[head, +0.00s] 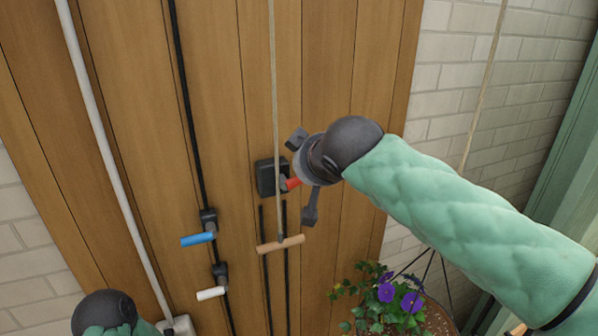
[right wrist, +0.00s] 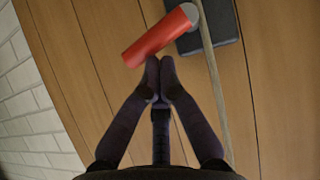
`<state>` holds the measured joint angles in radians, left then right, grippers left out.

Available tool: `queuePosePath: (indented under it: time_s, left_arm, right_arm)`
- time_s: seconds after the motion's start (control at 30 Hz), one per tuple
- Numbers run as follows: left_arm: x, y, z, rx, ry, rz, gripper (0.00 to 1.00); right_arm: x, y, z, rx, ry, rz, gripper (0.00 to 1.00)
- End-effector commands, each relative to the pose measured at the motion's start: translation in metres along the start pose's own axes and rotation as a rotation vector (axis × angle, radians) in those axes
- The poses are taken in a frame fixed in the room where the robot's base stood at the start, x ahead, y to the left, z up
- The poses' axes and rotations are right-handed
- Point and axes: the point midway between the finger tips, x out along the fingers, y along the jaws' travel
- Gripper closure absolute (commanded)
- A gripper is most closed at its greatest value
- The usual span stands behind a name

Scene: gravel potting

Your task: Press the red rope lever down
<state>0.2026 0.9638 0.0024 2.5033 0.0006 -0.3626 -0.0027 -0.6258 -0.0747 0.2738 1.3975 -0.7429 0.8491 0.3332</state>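The red lever (head: 291,184) juts from a dark box (head: 268,178) on the wooden wall in the head view, partly hidden by my right gripper. The right wrist view shows it as a red bar (right wrist: 158,36) with a grey round end, tilted in the picture. My right gripper (right wrist: 160,75) has its two fingertips together, with nothing between them. The tips are right beside the red bar's lower edge; I cannot tell whether they touch. A beige rope (right wrist: 214,80) passes beside the lever. My left arm shows at the lower left; its gripper is out of view.
A blue lever (head: 198,239) and a white lever (head: 211,293) sit lower left on a black pipe. A wooden handle (head: 280,244) hangs on the rope just below the red lever. A hanging flower basket (head: 430,318) is at the lower right.

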Motion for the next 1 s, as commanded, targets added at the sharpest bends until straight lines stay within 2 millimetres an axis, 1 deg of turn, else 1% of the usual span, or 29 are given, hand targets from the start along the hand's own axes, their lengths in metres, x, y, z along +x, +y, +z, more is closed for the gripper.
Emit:
queuePosePath:
  time_s: [0.13,0.5,1.0]
  left_arm:
    - [0.0059,-0.0021,-0.0003,0.0,0.0,0.0,0.6]
    - [0.0108,-0.0039,-0.0004,0.0,0.0,0.0,0.6]
    - [0.011,-0.0039,-0.0005,0.0,0.0,0.0,0.6]
  right_arm:
    - [0.003,0.0054,0.0045,0.082,0.0,-0.05,1.0]
    - [0.0058,0.0078,0.0085,0.077,0.0,-0.051,1.0]
    - [0.0059,0.0082,0.0087,0.076,-0.001,-0.05,1.0]
